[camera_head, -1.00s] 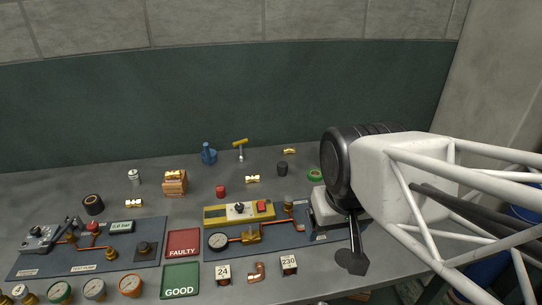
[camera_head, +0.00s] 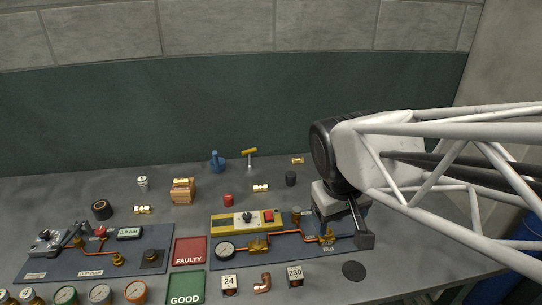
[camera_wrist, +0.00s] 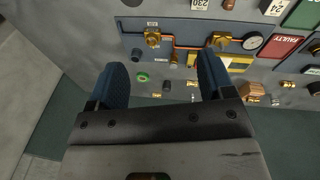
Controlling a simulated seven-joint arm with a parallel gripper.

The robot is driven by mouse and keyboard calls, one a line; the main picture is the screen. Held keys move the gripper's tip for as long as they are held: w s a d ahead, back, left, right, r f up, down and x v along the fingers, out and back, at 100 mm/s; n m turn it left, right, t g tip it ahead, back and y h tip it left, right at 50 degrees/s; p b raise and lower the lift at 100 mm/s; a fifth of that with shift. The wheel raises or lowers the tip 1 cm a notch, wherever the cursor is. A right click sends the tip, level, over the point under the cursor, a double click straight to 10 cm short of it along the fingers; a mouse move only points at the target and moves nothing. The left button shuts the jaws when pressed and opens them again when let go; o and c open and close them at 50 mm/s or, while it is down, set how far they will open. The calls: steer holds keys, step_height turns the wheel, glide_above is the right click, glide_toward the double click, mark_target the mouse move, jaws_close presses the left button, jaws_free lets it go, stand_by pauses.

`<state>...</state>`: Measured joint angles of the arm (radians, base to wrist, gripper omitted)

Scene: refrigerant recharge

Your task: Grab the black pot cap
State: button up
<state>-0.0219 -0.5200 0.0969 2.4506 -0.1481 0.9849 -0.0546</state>
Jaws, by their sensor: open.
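A small dark upright cylinder (camera_head: 290,179) stands on the bench behind the yellow block. It also shows in the wrist view (camera_wrist: 166,86), between and beyond the fingers. A flat black disc (camera_head: 354,271) lies at the bench's front right and shows at the top edge of the wrist view (camera_wrist: 131,2). I cannot tell for sure which is the pot cap. My gripper (camera_wrist: 162,70) is open and empty, its blue pads wide apart, above the right part of the bench. In the head view my arm hides part of the bench there.
A blue panel with a gauge (camera_head: 225,249), copper pipe and yellow block (camera_head: 246,221) lies near the gripper. A green ring (camera_wrist: 142,77) shows between the fingers. Red (camera_head: 188,251) and green (camera_head: 186,287) trays lie left. A blue bottle (camera_head: 217,162) stands at the back.

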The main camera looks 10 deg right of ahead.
steer(key=w+d+f+n+g+h, duration=0.1)
steer(key=w+n+h, duration=0.1)
steer(key=w, duration=0.4)
steer(key=w+f+n+g+h, duration=0.1)
steer(key=w+n, duration=0.2)
steer(key=w, duration=0.4)
steer(key=n+t+h, duration=0.3)
steer(key=n+h, duration=0.6)
steer(key=n, duration=0.4)
glide_toward(291, 174)
steer(key=shift+w+d+f, duration=0.15)
steer(key=shift+d+f, duration=0.3)
steer(key=shift+d, duration=0.05)
steer(key=shift+w+d+f, duration=0.2)
steer(key=shift+d+f, duration=0.25)
steer(key=shift+d, duration=0.05)
steer(key=shift+d+g, duration=0.1)
steer(key=shift+g, duration=0.3)
steer(key=shift+x, duration=1.2)
steer(key=shift+d, duration=0.1)
steer(key=shift+w+x, duration=0.1)
steer(key=shift+x, duration=1.15)
steer(key=shift+w+x, duration=0.15)
steer(key=shift+x, duration=1.1)
